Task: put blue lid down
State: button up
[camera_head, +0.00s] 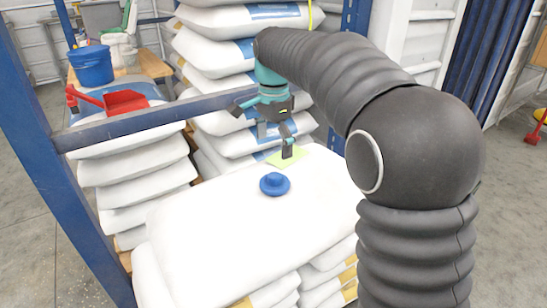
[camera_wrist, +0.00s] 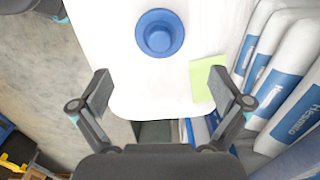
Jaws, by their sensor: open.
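The blue lid (camera_head: 274,184) is a round disc with a raised centre, lying on top of a white sack (camera_head: 240,225). In the wrist view the lid (camera_wrist: 160,33) shows ahead of the fingers, on the white sack surface (camera_wrist: 105,30). My gripper (camera_head: 287,150) hangs above the far end of the sack, beyond the lid in the head view.
A yellow-green sheet (camera_head: 272,160) lies on the sack beside the lid. A blue rail (camera_head: 150,128) and post stand at left. Tall stacks of sacks (camera_head: 220,60) rise behind. A red scoop (camera_head: 115,101) and blue bucket (camera_head: 91,65) are at back left.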

jog(key=s+d+r+n+t, duration=0.2)
jog(key=s+d+r+n, duration=0.15)
jog(key=s+d, duration=0.4)
jog(key=s+d+f+n+t, duration=0.1)
jog(key=s+d+f+n, duration=0.3)
jog(key=s, duration=0.6)
jog(key=s+d+f+n+t, duration=0.2)
jog(key=s+d+f, duration=0.3)
jog(key=s, duration=0.5)
jog(key=shift+s+f+n+t, duration=0.15)
jog(key=shift+s+n+t, duration=0.2)
jog(key=shift+n, duration=0.5)
